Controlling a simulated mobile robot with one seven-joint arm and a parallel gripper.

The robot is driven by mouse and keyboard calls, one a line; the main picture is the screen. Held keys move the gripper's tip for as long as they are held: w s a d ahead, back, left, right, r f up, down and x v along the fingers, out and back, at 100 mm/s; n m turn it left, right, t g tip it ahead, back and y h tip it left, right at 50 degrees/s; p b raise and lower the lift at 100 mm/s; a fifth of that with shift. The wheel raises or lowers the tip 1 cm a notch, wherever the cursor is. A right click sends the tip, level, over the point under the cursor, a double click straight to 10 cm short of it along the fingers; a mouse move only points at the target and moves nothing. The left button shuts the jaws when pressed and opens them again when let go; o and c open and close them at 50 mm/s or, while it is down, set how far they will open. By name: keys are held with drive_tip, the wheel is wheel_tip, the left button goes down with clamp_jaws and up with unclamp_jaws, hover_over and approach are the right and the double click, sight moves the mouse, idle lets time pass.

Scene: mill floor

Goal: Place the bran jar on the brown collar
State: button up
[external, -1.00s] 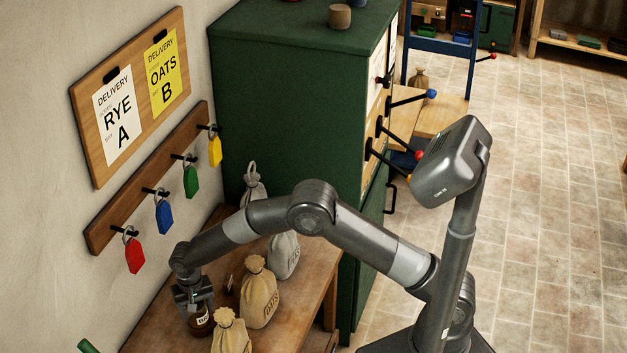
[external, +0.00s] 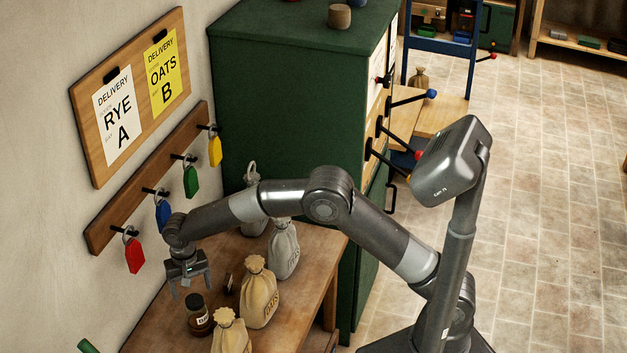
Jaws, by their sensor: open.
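A dark jar (external: 198,318) with a black lid and a pale label stands upright on the wooden bench (external: 165,318). The label is too small to read surely. My gripper (external: 192,288) is open and empty, above the jar and apart from it. I cannot clearly make out a brown collar; the jar's foot is dark, and whether it sits in a collar cannot be told.
Tan sacks (external: 259,292) stand close right of the jar, and grey sacks (external: 285,249) behind. A small dark brown item (external: 228,284) lies behind the jar. A green cabinet (external: 290,110) bounds the bench.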

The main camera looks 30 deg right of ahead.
drive_tip(key=shift+r, duration=1.2)
drive_tip(key=shift+d, duration=0.1)
drive_tip(key=w+d+r+t, duration=0.1)
drive_tip(key=d+r, duration=0.5)
drive_tip(key=d, duration=0.4)
drive_tip(key=w+d+r+y, duration=0.1)
drive_tip(key=d+r, duration=0.5)
drive_tip(key=d, duration=0.4)
drive_tip(key=w+d+r+t, duration=0.1)
drive_tip(key=d+r, duration=0.6)
drive_tip(key=d, duration=0.3)
drive_tip(key=s+d+r+t, duration=0.1)
drive_tip(key=s+d, duration=0.2)
drive_tip(key=d, duration=0.4)
drive_tip(key=s+d+r+t, duration=0.1)
drive_tip(key=s+d+r, duration=0.1)
drive_tip(key=s+d, duration=0.35)
drive_tip(key=s+d+f+t+h, duration=0.1)
drive_tip(key=s+d+f, duration=0.2)
drive_tip(key=s+d, duration=0.7)
drive_tip(key=shift+s+d+f+t, duration=0.2)
drive_tip(key=shift+d+t, duration=0.1)
drive_tip(key=shift+d, duration=0.75)
